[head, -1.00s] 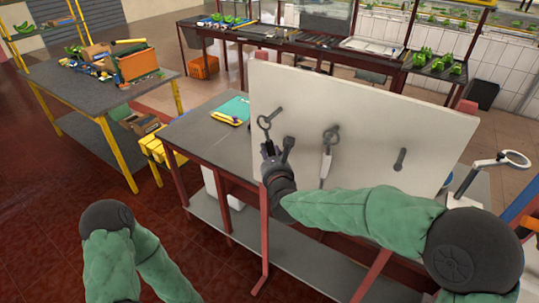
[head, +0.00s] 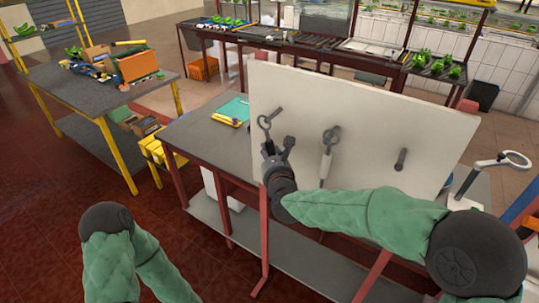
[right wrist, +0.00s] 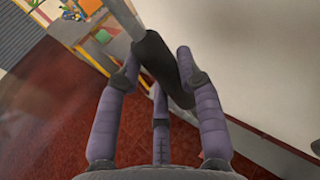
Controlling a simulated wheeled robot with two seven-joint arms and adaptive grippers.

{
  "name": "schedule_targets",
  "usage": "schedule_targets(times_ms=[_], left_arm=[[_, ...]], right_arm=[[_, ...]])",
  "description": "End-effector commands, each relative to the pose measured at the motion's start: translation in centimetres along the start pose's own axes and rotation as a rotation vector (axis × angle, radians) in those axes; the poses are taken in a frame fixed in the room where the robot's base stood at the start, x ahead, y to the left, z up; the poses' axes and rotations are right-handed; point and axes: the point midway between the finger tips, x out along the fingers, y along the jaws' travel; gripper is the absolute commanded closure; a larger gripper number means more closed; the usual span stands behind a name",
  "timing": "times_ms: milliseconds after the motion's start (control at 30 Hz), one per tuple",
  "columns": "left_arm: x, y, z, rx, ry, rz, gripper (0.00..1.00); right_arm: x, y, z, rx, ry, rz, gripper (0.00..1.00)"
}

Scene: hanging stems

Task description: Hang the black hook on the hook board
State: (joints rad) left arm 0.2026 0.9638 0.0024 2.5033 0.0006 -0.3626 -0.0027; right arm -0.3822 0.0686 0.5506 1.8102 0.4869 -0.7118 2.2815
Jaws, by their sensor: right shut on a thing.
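The black hook's ring (head: 264,122) is at the left peg (head: 277,112) of the white hook board (head: 365,112). The ring overlaps the peg's tip in the head view; I cannot tell whether it is around the peg or in front of it. My right gripper (head: 275,153) is just below, shut on the hook's black handle (right wrist: 160,58), which tilts between the fingers in the right wrist view. The fingers hide part of the handle. My left gripper is out of view; only the left arm shows at the lower left.
A hook with a white handle (head: 326,163) hangs at the middle peg (head: 331,134). The right peg (head: 401,159) is bare. A ring-headed lamp (head: 514,160) stands right of the board.

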Motion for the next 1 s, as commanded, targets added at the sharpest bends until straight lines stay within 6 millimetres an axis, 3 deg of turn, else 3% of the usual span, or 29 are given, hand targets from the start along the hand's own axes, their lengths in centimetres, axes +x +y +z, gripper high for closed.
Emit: schedule_targets(times_ms=[1000], left_arm=[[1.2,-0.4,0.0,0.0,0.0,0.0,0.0]], right_arm=[[0.9,-1.0,0.1,0.0,-0.003,-0.002,1.0]])
